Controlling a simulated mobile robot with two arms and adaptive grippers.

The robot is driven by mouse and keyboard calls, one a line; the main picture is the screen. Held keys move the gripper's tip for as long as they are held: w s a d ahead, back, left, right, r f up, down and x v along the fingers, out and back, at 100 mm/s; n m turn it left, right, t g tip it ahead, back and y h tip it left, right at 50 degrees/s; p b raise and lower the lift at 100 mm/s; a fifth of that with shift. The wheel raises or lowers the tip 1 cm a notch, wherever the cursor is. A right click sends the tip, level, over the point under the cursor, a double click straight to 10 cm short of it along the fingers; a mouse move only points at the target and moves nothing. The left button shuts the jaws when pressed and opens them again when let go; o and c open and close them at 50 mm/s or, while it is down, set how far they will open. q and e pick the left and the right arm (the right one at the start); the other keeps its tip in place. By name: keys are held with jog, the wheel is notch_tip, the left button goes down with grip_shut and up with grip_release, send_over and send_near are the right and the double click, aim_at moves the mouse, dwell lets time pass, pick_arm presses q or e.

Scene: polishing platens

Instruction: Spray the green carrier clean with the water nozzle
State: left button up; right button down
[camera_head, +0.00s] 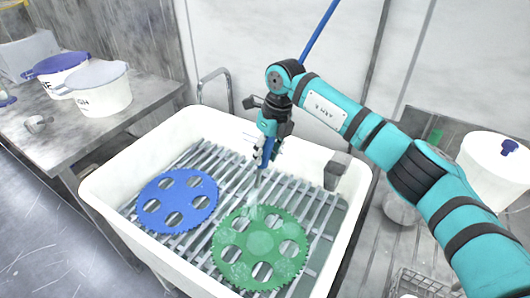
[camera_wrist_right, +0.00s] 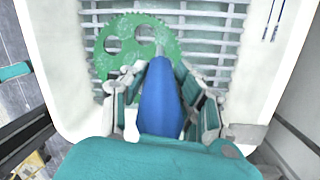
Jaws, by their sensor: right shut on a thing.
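The green carrier (camera_head: 237,262), a toothed disc with several round holes, lies on the slatted rack in the white sink (camera_head: 122,222). Pale whitish patches show on its face. It also shows in the right wrist view (camera_wrist_right: 113,62), partly hidden by the gripper. My right gripper (camera_head: 262,155) is shut on the blue water nozzle (camera_wrist_right: 161,100) and holds it above the carrier's far edge, tip pointing down. A pale spray seems to show between tip and carrier. My left gripper is not in view.
A blue carrier (camera_head: 150,205) lies on the rack (camera_head: 205,160) left of the green one. White tubs (camera_head: 102,92) stand on the steel table (camera_head: 150,92) at left. A white container (camera_head: 490,165) stands at right. A tap (camera_head: 213,78) rises behind the sink.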

jog(key=shift+r+p, duration=1.35)
jog(key=shift+r, duration=1.2)
jog(key=shift+r+p, duration=1.2)
jog(key=shift+r, duration=0.85)
jog(key=shift+f, duration=0.1)
